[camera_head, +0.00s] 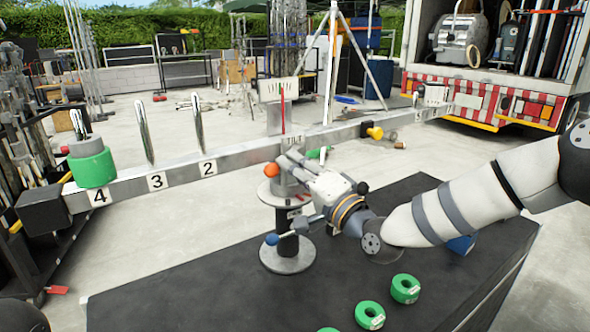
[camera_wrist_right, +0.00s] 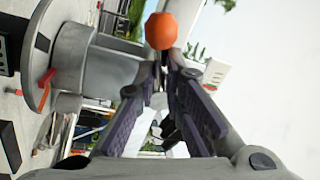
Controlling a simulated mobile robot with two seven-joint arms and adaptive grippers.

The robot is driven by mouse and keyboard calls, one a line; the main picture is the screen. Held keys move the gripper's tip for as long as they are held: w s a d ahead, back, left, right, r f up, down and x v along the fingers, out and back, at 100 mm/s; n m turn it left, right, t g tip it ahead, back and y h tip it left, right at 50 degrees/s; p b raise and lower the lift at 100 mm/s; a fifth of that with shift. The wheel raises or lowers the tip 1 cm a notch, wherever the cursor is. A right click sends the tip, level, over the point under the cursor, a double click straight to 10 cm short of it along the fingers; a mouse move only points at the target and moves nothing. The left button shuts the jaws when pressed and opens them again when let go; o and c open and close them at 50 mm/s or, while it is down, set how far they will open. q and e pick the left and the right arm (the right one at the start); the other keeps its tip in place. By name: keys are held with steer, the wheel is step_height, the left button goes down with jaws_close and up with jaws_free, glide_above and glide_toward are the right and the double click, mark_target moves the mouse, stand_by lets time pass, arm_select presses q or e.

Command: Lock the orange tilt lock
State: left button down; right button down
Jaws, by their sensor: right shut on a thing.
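The orange tilt lock shows as a round orange knob (camera_head: 271,170) on the side of the grey pivot under the "TILT" label. It also fills the top middle of the right wrist view (camera_wrist_right: 161,31). My right gripper (camera_head: 290,164) reaches in from the right at the pivot. In the right wrist view its fingers (camera_wrist_right: 164,62) converge just below the knob, shut on the lock. The thin part between the fingertips is mostly hidden. My left gripper is not in view.
A long grey beam (camera_head: 178,177) crosses above the round stand (camera_head: 288,255). A green weight (camera_head: 92,164) sits on its left end by "4". A blue knob (camera_head: 272,239) sticks out low on the stand. Green rings (camera_head: 405,288) lie on the dark table (camera_head: 230,300).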

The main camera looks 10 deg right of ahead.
steer(key=shift+r+m+t+h, duration=0.2)
steer(key=shift+r+m+h, duration=0.15)
steer(key=shift+m, duration=0.95)
steer(key=shift+r+m+t+h, duration=0.2)
steer(key=shift+m+h, duration=0.25)
steer(key=shift+m, duration=0.85)
steer(key=shift+r, duration=0.1)
steer(key=c, duration=1.7)
jaws_free()
steer(key=shift+d, duration=0.1)
steer(key=v, duration=1.2)
